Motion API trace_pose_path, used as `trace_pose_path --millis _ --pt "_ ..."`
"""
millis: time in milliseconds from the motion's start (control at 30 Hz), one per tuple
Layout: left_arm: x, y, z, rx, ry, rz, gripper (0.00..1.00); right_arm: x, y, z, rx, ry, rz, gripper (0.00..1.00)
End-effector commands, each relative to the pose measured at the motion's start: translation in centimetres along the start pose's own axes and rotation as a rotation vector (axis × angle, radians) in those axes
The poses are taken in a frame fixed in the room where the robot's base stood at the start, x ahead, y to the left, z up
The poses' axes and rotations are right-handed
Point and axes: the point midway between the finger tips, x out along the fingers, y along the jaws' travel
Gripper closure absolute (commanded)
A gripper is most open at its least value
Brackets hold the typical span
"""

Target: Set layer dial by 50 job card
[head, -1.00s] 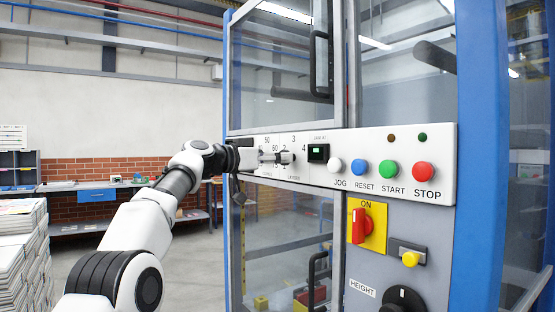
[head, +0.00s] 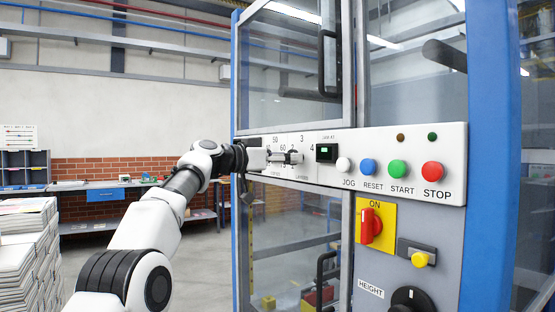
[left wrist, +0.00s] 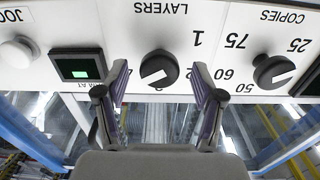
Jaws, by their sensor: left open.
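The LAYERS dial is a round black knob with a pale pointer line, on the white control panel (head: 385,183). In the left wrist view the LAYERS dial (left wrist: 159,70) appears upside down, between the fingertips of my left gripper (left wrist: 158,72). The fingers are open, one on each side with a visible gap. In the head view my left gripper (head: 288,157) is at the panel and hides much of the dial and its numbers. The black COPIES dial (left wrist: 274,70) is beside it. I cannot make out a 50 job card.
Right of the dial are a green-lit display (head: 326,152), then white JOG (head: 344,165), blue RESET (head: 369,167), green START (head: 398,169) and red STOP (head: 432,172) buttons. A red ON switch (head: 371,226) sits below. Newspaper stacks (head: 30,245) stand at left.

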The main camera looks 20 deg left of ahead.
Motion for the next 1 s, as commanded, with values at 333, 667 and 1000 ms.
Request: trace_pose_path --millis 333,667,1000 --pt "-2.7 -0.1 -0.2 -0.004 0.0 0.0 0.32 0.0 0.0 0.0 0.0 0.0 0.0 0.6" --pt "-10.1 0.0 -0.1 -0.002 0.003 -0.001 0.32 0.0 0.0 0.0 0.0 0.0 0.0 0.6" --pt "-11.9 0.0 0.1 0.001 -0.001 0.001 0.32 0.0 0.0 0.0 0.0 0.0 0.0 0.6"
